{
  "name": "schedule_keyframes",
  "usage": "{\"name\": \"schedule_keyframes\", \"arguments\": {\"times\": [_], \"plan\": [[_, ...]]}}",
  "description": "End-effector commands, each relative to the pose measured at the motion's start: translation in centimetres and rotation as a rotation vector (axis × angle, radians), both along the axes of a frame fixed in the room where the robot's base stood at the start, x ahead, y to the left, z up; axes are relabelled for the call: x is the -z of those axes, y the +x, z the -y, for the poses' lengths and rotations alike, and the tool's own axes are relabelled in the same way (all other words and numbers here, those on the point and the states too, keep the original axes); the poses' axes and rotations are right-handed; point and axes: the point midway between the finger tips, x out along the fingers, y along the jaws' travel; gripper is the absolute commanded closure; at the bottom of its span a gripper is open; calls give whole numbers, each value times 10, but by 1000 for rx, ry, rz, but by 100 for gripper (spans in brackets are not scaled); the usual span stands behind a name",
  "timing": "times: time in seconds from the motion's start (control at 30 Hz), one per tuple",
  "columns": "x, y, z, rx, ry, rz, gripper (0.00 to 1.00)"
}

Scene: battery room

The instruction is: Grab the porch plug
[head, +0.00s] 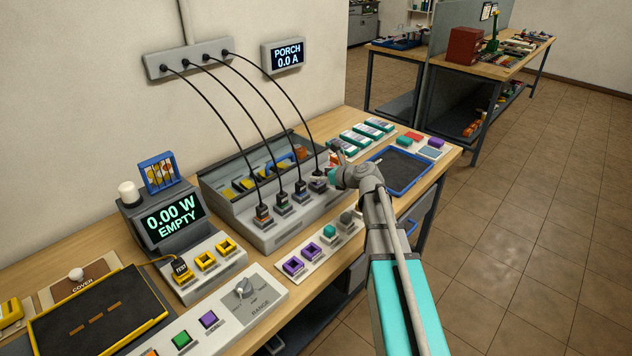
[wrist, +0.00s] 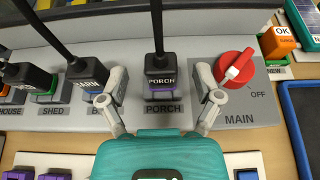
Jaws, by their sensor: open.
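The porch plug (wrist: 161,73) is a black plug labelled PORCH, with a black cable rising from it. It sits upright in a purple-edged socket above the printed word PORCH on the grey panel (wrist: 205,120). In the head view the porch plug (head: 318,184) is the rightmost in a row of plugs. My gripper (wrist: 161,86) is open and empty, with one finger on each side of the plug in the wrist view and a gap on both sides. In the head view my gripper (head: 338,166) is just right of the plug.
The barn plug (wrist: 88,74) stands close left of my left finger. The red MAIN switch (wrist: 234,68) is close to my right finger. Cables run up to a wall strip (head: 188,60). A wall display (head: 284,55) reads PORCH 0.0 A. A blue-rimmed tray (head: 428,184) lies right.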

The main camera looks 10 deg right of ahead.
Motion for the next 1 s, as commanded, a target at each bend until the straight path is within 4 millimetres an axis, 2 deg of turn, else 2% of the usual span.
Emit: {"name": "schedule_keyframes", "arguments": {"times": [0.03,0.2,0.77,0.87,1.0], "plan": [[5,6,-3,-1,0,0,17],[8,14,-9,1,-1,1,17],[7,14,-9,1,-1,1,17],[7,14,-9,1,-1,1,32],[7,14,-9,1,0,0,58]]}}
